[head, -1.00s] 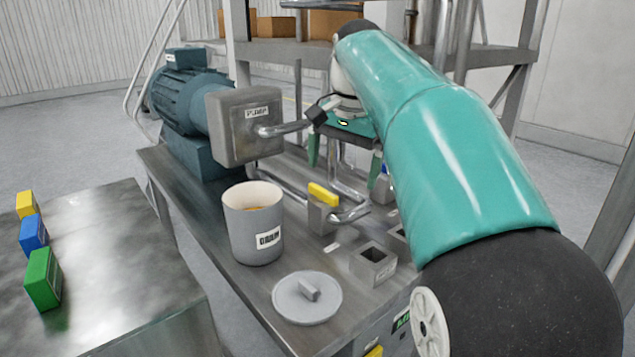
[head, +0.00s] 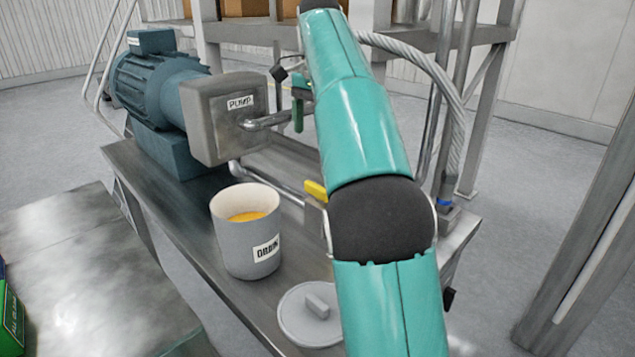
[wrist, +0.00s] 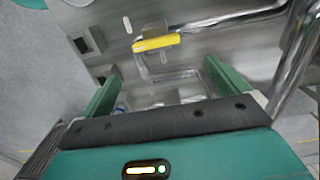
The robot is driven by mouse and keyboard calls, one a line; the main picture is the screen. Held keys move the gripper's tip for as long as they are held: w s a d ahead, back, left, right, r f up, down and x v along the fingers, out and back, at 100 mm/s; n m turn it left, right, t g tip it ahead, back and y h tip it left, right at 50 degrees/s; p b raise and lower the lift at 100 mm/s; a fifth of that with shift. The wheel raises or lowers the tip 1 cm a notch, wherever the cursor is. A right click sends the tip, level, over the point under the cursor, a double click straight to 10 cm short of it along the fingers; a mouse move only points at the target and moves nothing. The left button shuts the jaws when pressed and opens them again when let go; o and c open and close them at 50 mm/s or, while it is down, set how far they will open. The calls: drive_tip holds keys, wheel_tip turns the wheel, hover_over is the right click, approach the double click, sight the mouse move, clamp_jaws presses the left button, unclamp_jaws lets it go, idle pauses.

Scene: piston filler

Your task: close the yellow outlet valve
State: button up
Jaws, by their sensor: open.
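The yellow valve handle (head: 316,191) shows in the head view above the steel bench, partly hidden behind my arm. In the wrist view the whole yellow handle (wrist: 156,43) lies across a grey fitting on the pipe, beyond my fingertips. My gripper (wrist: 161,72) is open, with its two green fingers wide apart and nothing held between them. The handle is apart from both fingers. In the head view only one green finger shows beside my arm, near the pump's pipe. The rest of the gripper is hidden there.
A grey pump box (head: 222,117) with a blue motor (head: 150,92) stands at the back left. A grey drain pail (head: 245,232) with orange content and a round lid (head: 308,314) are on the bench (head: 180,230). A side table (head: 85,270) is at left. Bent pipes surround the valve.

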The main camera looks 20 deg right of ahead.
drive_tip(key=f, duration=1.3)
drive_tip(key=shift+s+d+f, duration=0.1)
drive_tip(key=shift+s+d, duration=0.1)
drive_tip(key=shift+s, duration=0.2)
drive_tip(key=shift+c, duration=0.4)
drive_tip(key=c, duration=0.6)
